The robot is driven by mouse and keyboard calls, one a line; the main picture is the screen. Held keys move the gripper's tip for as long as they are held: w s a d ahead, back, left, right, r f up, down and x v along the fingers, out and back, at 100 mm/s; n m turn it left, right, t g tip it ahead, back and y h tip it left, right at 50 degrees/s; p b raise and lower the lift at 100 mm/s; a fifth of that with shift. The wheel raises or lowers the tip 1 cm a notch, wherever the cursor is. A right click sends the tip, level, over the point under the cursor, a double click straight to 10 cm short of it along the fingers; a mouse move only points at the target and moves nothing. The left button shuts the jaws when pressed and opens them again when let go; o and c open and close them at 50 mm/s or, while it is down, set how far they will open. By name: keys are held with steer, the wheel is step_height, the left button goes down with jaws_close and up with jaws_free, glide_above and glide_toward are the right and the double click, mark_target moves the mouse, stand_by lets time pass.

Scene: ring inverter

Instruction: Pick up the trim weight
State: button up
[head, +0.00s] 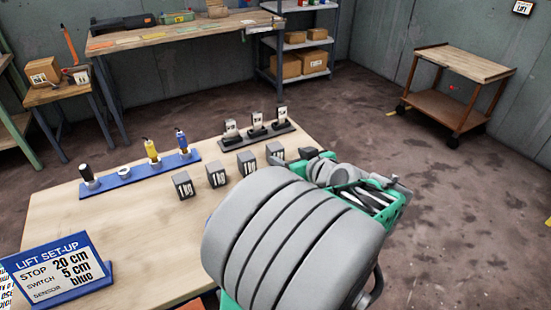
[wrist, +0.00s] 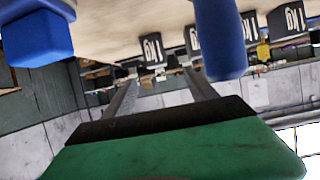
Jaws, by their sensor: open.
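No block is plainly marked as the trim weight. Several dark blocks labelled 1 kg (head: 216,177) stand in a slanting row on the workbench, the far end close to my arm. They also show in the wrist view as dark labelled blocks (wrist: 151,50) along the edge of a pale surface, beyond my fingers. My gripper (wrist: 160,82) shows there as two grey fingers, apart, with nothing between them. In the head view my large grey arm hides much of the bench's right side, and I cannot make out the fingertips.
A blue rack (head: 130,177) on the workbench (head: 100,222) holds several upright parts. A dark stand (head: 270,136) with labelled pieces is behind the blocks. A blue set-up sign (head: 62,270) stands front left. A blue cylinder (wrist: 218,40) and blue block (wrist: 38,38) are near my gripper.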

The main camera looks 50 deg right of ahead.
mark_target(276, 146)
steer(key=x, duration=0.4)
steer(key=p+x, duration=0.1)
steer(key=x, duration=0.2)
steer(key=d+x, duration=0.1)
steer(key=x, duration=0.3)
steer(key=shift+w+r, duration=0.1)
steer(key=shift+w, duration=0.1)
steer(key=shift+h, duration=0.3)
jaws_close()
steer(key=shift+d+r, duration=0.15)
